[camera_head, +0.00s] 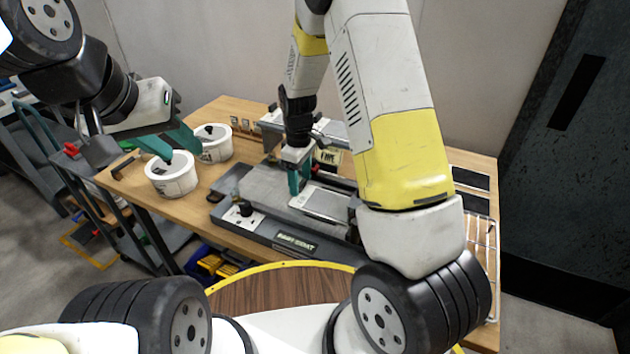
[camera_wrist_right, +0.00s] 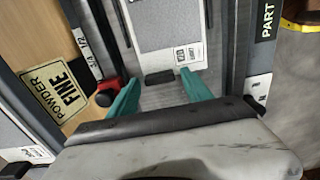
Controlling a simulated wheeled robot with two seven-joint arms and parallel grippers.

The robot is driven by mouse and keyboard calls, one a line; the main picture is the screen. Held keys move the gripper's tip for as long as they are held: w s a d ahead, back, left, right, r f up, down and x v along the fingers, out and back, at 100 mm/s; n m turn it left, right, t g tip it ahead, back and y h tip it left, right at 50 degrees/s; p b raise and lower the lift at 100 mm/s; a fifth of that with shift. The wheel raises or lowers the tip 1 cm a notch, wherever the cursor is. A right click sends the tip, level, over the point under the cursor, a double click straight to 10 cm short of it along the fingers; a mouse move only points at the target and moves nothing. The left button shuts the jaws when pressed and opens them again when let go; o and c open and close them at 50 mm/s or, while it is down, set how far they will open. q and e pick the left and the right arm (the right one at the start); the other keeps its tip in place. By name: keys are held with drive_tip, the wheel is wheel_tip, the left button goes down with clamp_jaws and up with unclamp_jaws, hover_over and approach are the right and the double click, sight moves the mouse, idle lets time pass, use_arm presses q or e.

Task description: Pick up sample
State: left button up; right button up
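A flat pale sample panel (camera_head: 322,203) lies on the grey coating machine (camera_head: 285,222). In the right wrist view, the panel (camera_wrist_right: 165,25) carries a small printed label near its lower edge.
Two white tubs, one in front (camera_head: 171,180) and one behind (camera_head: 217,151), stand at the table's left. A "POWDER FINE" sign (camera_wrist_right: 57,90) is beside the machine. A wire rack (camera_head: 483,245) is on the right. My right arm hides part of the table.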

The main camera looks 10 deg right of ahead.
clamp_jaws()
drive_tip(key=shift+r, duration=0.15)
wheel_tip(320, 180, up, 18)
idle(0.7)
